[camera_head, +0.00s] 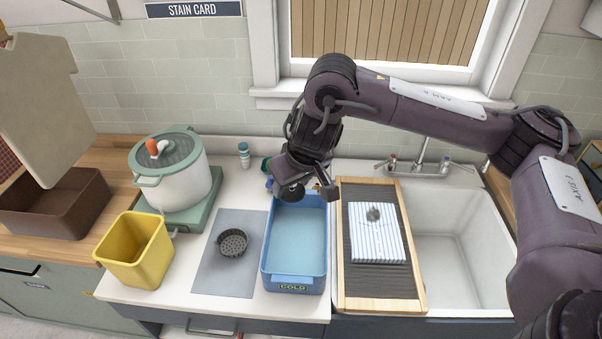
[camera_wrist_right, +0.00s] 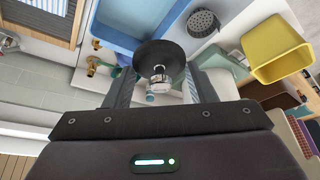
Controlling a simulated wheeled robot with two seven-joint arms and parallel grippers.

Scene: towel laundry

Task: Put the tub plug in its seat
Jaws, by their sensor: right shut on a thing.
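My right gripper (camera_head: 306,187) is over the back end of the blue tub (camera_head: 294,280), which is marked COLD and has a pale blue inside. In the right wrist view my right gripper (camera_wrist_right: 161,88) is shut on the tub plug (camera_wrist_right: 158,54), a black disc with a shiny metal fitting. The plug also shows as a dark round shape in the head view (camera_head: 292,193), below the fingers and apart from the tub floor as far as I can tell. The plug's seat cannot be made out. My left gripper is not in view.
A wooden washboard (camera_head: 382,293) with a striped cloth (camera_head: 374,240) is right of the tub, beside the white sink (camera_head: 462,270). A dark strainer (camera_head: 232,242) on a grey mat (camera_head: 212,278), a yellow bin (camera_head: 133,255) and a white pot (camera_head: 180,180) stand to the left.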

